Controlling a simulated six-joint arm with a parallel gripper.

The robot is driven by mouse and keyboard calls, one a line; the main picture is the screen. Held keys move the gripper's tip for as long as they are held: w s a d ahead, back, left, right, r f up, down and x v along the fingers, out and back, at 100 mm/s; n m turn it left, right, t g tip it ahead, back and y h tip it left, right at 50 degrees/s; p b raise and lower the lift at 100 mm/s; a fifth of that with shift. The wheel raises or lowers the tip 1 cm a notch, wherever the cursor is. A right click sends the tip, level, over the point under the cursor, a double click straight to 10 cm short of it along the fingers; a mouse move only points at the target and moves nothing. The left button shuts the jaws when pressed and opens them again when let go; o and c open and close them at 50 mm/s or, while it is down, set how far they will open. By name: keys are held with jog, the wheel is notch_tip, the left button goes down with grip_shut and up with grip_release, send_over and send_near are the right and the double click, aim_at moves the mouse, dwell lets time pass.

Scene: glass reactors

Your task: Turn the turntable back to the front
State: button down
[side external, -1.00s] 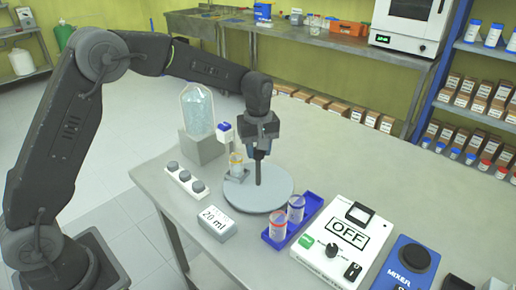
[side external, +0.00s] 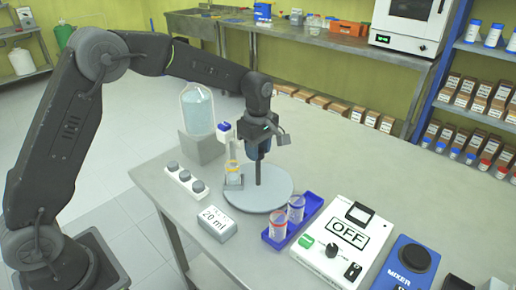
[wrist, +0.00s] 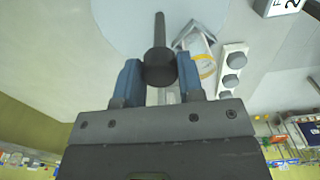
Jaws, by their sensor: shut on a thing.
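The turntable is a round grey disc (side external: 275,197) on the table, with a dark upright post (side external: 258,176) at its middle. My gripper (side external: 259,152) is above the disc, at the top of the post. In the wrist view, its two blue fingers (wrist: 159,80) are closed on the post's black knob (wrist: 159,65). A clear cup with a yellow ring (side external: 233,169) sits in a grey holder at the disc's left edge. The cup and holder also show beside the right finger in the wrist view, where the finger partly covers them.
A glass reactor (side external: 197,108) stands on a grey block behind left, near a blue-capped dispenser (side external: 224,128). A three-button panel (side external: 185,182) and a "20 ml" display (side external: 217,223) are left. A blue rack with two cups (side external: 305,231), an "OFF" box (side external: 342,240) and a mixer are right.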

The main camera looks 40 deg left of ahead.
jog(key=shift+n, duration=4.9)
jog(key=c, duration=0.7)
grip_release()
jog(key=shift+c, duration=0.2)
notch_tip(320, 180, up, 14)
